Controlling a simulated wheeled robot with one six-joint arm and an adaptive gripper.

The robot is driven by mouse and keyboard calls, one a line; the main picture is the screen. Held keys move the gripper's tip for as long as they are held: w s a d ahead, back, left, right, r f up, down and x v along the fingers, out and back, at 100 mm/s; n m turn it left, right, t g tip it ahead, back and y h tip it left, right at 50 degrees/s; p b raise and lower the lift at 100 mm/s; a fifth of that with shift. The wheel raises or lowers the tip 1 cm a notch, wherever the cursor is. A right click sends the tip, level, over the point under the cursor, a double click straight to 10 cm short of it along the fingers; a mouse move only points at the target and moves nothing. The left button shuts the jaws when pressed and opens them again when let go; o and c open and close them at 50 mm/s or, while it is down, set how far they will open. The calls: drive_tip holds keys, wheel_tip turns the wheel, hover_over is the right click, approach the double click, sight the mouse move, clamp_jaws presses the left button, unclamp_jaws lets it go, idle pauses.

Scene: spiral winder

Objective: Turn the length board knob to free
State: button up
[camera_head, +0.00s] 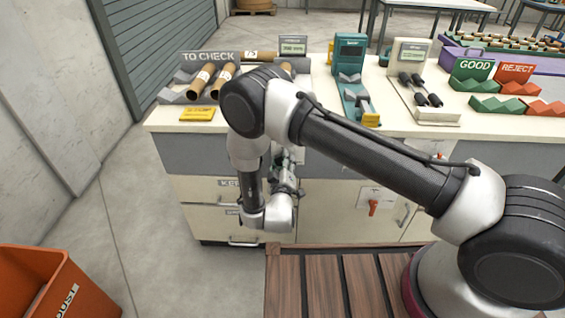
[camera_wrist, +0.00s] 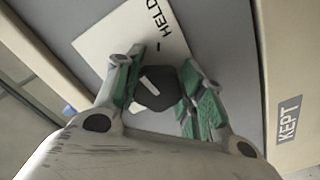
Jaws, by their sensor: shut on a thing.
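In the wrist view, the dark many-sided length board knob (camera_wrist: 156,92) sits on a pale plate (camera_wrist: 108,38) marked HELD, with a short tick below the word. A white pointer line crosses the knob's face, slanting toward the upper left of the picture. A FREE mark is not visible. My gripper (camera_wrist: 163,78) is around the knob, its green-padded fingers on either side and shut on it.
A drawer front labelled KEPT (camera_wrist: 289,118) lies right of the plate in the wrist view. A red lever (camera_head: 373,206) is on the cabinet front. The counter above holds tubes (camera_head: 222,76), a teal device (camera_head: 349,55) and a GOOD rack (camera_head: 474,70). An orange bin (camera_head: 75,290) stands lower left.

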drive_tip(key=n, duration=0.4)
drive_tip(key=shift+r+n, duration=0.1)
drive_tip(key=shift+n, duration=0.2)
drive_tip(key=n, duration=0.3)
drive_tip(key=shift+r+n, duration=0.1)
drive_tip(key=shift+n, duration=0.2)
drive_tip(key=n, duration=0.4)
drive_tip(key=shift+r, duration=0.1)
drive_tip(key=shift+n, duration=1.9)
drive_tip(key=shift+s, duration=0.1)
drive_tip(key=o, duration=1)
drive_tip(key=shift+r, duration=0.1)
